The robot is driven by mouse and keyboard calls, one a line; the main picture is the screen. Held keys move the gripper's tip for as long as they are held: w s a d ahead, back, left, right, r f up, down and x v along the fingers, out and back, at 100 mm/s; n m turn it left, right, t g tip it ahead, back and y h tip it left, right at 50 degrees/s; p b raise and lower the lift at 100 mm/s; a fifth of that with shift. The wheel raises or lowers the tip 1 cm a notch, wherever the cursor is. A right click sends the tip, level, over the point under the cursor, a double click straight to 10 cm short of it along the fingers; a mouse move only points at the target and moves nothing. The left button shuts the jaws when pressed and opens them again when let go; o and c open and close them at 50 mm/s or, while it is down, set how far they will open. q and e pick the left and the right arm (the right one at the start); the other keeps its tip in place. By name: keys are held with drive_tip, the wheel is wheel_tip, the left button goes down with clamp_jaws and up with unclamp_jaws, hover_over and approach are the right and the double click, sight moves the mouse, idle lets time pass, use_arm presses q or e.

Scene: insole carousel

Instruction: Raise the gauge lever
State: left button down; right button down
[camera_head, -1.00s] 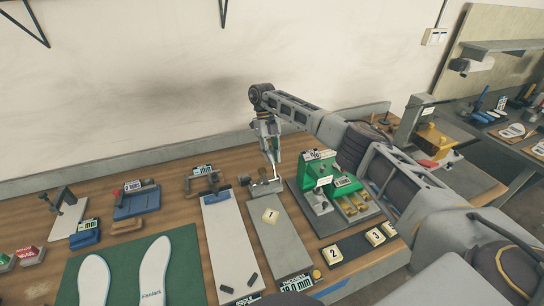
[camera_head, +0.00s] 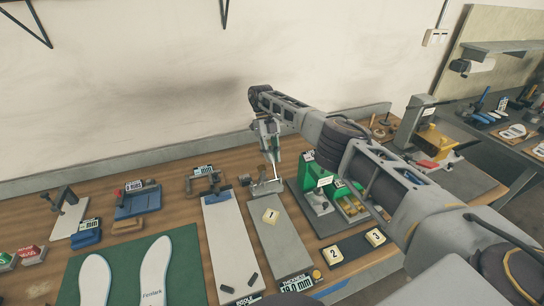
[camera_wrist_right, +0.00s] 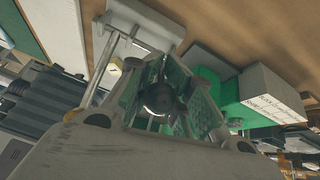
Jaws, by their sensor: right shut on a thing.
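The thickness gauge (camera_head: 268,187) is a grey block at the far end of a long grey plate (camera_head: 283,242) on the bench. My right gripper (camera_head: 272,155) reaches over it from the right, pointing down. In the wrist view, the right gripper (camera_wrist_right: 165,100) is shut on a dark round knob with a shiny middle (camera_wrist_right: 158,98), which appears to be the gauge lever's end. A bright metal rod (camera_wrist_right: 112,65) shows beside the fingers. The lever's exact angle is hard to tell. My left gripper is not in view.
A green fixture (camera_head: 317,178) stands right of the gauge, close to my right arm and partly hidden by it. A pale clipboard-like plate (camera_head: 230,240) lies to the left. Numbered tiles lie in front. White insoles rest on a green mat (camera_head: 192,258) at the left.

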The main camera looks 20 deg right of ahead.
drive_tip(key=shift+w+d+r, duration=0.1)
drive_tip(key=shift+r, duration=0.25)
drive_tip(key=c, duration=1.6)
unclamp_jaws()
drive_tip(key=shift+o, duration=0.2)
drive_tip(key=shift+w+f, duration=0.1)
drive_tip(key=shift+f, duration=0.05)
drive_tip(key=shift+r, duration=0.3)
drive_tip(key=shift+r, duration=4.65)
